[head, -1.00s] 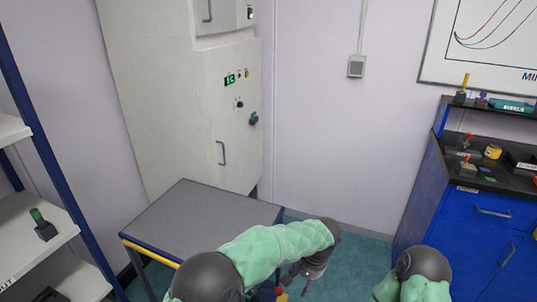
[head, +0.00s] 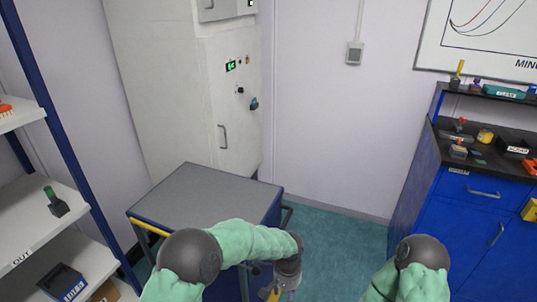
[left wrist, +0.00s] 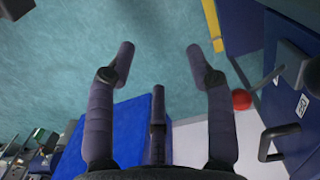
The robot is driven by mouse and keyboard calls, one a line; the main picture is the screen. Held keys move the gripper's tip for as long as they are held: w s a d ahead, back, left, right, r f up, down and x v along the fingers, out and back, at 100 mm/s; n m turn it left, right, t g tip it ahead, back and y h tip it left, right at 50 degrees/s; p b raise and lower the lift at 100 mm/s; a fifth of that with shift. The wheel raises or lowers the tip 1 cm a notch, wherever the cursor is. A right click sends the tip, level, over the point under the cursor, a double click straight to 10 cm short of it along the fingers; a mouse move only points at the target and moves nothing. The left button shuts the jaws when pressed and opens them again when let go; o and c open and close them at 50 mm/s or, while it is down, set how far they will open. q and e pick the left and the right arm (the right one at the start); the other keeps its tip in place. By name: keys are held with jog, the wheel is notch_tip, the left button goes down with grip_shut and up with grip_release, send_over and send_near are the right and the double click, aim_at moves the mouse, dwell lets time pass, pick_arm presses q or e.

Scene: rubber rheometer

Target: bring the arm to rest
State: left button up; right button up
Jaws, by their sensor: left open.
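My left arm, in a green sleeve (head: 245,241), reaches in from the bottom left of the head view, in front of the grey-topped cart (head: 205,190). Its gripper (head: 275,291) hangs at the bottom edge and is partly cut off. In the left wrist view my left gripper (left wrist: 162,62) has its fingers wide apart with nothing between them, above the teal floor (left wrist: 150,25). My right arm (head: 422,265) shows only at the bottom right; its gripper is out of view.
A white cabinet (head: 185,110) stands behind the cart. White shelves (head: 45,222) are at left, a blue bench (head: 470,210) at right. Open floor (head: 335,240) lies between cart and bench. A red ball-shaped knob (left wrist: 241,99) is near my left fingers in the wrist view.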

pick_arm(q)
jog(key=s+a+f+n+h, duration=0.3)
jog(key=s+a+f, duration=0.55)
jog(key=f, duration=0.45)
jog(key=s+a+f+n, duration=0.1)
jog(key=s+a, duration=0.2)
jog(key=s, duration=0.3)
jog(key=s+a+f+n+t+h, duration=0.1)
jog(key=s+a+f+n, duration=0.1)
jog(key=s+a, duration=0.2)
jog(key=shift+s+n, duration=0.3)
jog(key=shift+s, duration=0.75)
jog(key=shift+f, duration=0.1)
